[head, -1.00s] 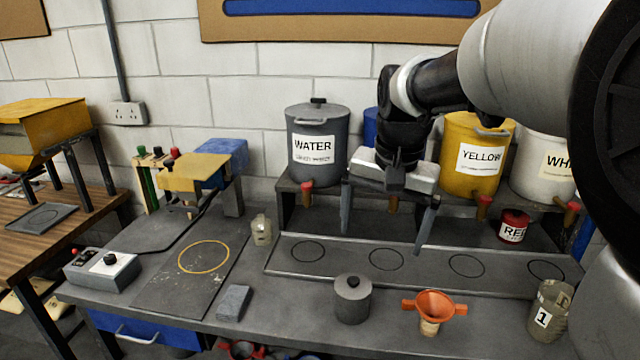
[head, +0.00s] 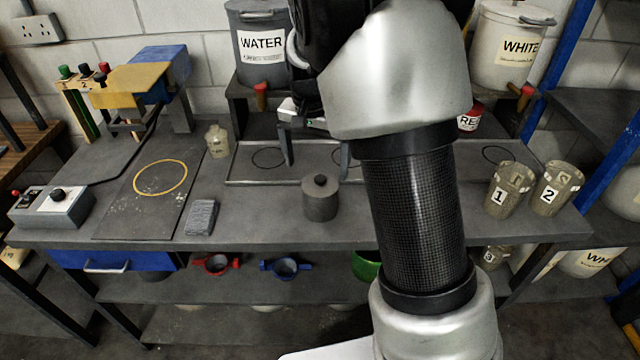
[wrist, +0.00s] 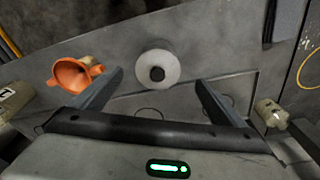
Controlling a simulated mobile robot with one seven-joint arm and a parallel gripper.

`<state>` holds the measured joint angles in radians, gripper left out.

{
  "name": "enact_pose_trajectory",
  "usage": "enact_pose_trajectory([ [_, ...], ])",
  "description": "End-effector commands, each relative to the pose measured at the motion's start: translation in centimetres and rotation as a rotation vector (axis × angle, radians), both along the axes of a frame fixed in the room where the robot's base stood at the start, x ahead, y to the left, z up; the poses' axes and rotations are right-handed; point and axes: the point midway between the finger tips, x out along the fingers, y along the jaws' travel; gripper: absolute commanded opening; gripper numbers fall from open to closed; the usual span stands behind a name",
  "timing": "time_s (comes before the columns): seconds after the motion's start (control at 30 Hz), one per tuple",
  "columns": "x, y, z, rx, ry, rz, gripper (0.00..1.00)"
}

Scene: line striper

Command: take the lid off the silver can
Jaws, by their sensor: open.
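The silver can (head: 320,204) stands upright on the grey bench, with its lid on and a dark round knob (head: 320,181) on top. In the wrist view the can (wrist: 172,74) shows from above as a pale disc with the dark knob in its middle. My gripper (head: 317,160) is open and empty. In the head view its fingers hang behind and above the can, apart from it. In the wrist view the can lies ahead, between the lines of the two fingertips (wrist: 159,80). My arm hides part of the bench to the right.
An orange funnel (wrist: 72,74) is left of the can in the wrist view. A grey block (head: 201,218) and a small bottle (head: 217,141) stand left of the can in the head view. Cups 1 (head: 508,190) and 2 (head: 556,188) stand at the right. The WATER drum (head: 262,70) is behind.

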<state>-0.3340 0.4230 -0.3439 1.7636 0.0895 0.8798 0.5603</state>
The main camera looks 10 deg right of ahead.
Motion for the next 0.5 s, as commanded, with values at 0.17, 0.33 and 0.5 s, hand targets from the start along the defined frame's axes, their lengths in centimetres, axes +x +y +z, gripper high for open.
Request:
enact_pose_trajectory([
  [0.17, 0.2, -0.3, -1.2, 0.000, 0.003, -0.001, 0.94],
  [0.33, 0.7, -1.1, -3.6, -0.001, 0.003, -0.002, 0.94],
  [0.5, 0.9, -1.1, -5.3, -0.001, 0.000, -0.001, 0.94],
])
